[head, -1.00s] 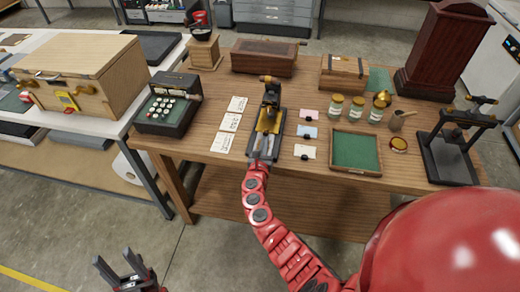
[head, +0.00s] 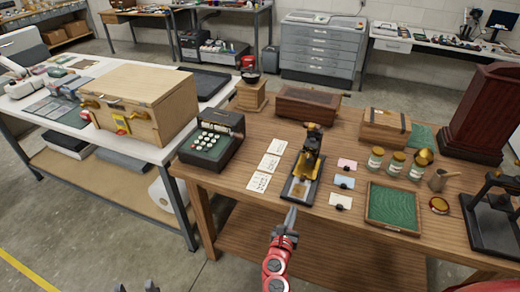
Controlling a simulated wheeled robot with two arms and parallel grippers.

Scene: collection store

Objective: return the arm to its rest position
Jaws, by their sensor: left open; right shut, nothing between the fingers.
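My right gripper (head: 291,216) is on the red arm that rises from the bottom centre. Its fingers are together with nothing between them. The tips appear at the front edge of the wooden table (head: 235,196), just below a black and brass device (head: 311,150) on a dark base, with a visible gap to the device. My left gripper (head: 138,288) shows only as two fingertips at the bottom edge, apart and empty, above the floor. The rest of it is out of the picture.
On the table stand a black keyed machine (head: 211,140), paper cards (head: 264,170), small jars (head: 395,164), a green-lined tray (head: 392,208), a wooden box (head: 385,128) and a black press (head: 493,215). A white bench (head: 55,115) with a wooden case (head: 140,103) is left. Floor in front is open.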

